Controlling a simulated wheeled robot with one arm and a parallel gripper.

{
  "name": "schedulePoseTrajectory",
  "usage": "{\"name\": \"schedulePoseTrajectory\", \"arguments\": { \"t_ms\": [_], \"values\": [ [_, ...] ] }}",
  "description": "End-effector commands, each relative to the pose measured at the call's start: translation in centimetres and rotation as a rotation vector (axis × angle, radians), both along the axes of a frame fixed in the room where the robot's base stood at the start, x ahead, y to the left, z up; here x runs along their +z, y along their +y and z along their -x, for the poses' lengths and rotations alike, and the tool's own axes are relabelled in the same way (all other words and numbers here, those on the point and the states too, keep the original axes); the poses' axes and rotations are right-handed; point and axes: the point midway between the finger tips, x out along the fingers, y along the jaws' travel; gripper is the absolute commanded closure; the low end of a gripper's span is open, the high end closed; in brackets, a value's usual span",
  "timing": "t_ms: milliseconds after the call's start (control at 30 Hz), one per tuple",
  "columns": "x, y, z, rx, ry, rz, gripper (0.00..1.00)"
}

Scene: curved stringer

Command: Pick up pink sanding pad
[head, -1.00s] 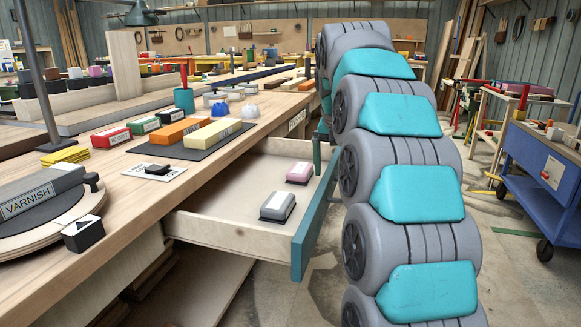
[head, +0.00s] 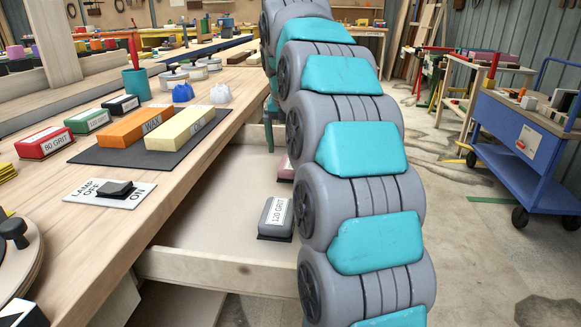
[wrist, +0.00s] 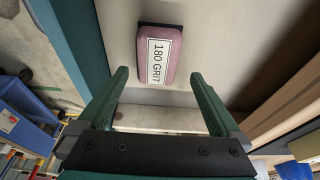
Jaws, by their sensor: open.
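The pink sanding pad (wrist: 160,55), with a white "180 GRIT" label and a dark edge, lies in the open drawer (wrist: 220,35). In the head view only a sliver of the pad (head: 285,168) shows beside my arm. My gripper (wrist: 158,78) is open and empty, with its two green fingers apart. In the wrist view the pad appears beyond the fingertips, roughly centred between them. The height gap between fingers and pad is hard to tell.
A grey "120 GRIT" pad (head: 276,215) lies nearer in the same drawer. The teal drawer front (wrist: 72,35) stands left of the pink pad in the wrist view. The workbench (head: 165,205) holds several blocks. A blue cart (head: 530,150) stands at right.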

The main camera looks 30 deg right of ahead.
Motion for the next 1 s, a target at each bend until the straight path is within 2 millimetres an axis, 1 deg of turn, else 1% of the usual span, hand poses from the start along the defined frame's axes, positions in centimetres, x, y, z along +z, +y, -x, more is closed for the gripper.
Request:
{"name": "schedulePoseTrajectory", "arguments": {
  "t_ms": [167, 400, 467, 533, 700, 767, 1000],
  "values": [
    [-1.1, -0.3, -0.1, 0.0, 0.001, -0.001, 0.0],
    [-4.3, -0.9, -0.5, 0.0, 0.004, -0.001, 0.0],
    [-4.9, -1.0, -0.6, 0.0, 0.005, -0.002, 0.0],
    [-5.2, -1.1, -0.7, 0.0, 0.003, -0.001, 0.0],
    [-5.1, -1.1, -0.8, 0.0, 0.0, 0.0, 0.0],
    [-5.1, -1.1, -0.8, 0.0, 0.0, 0.0, 0.06],
    [-5.1, -1.1, -0.8, 0.0, 0.0, 0.0, 0.33]
  ]
}}
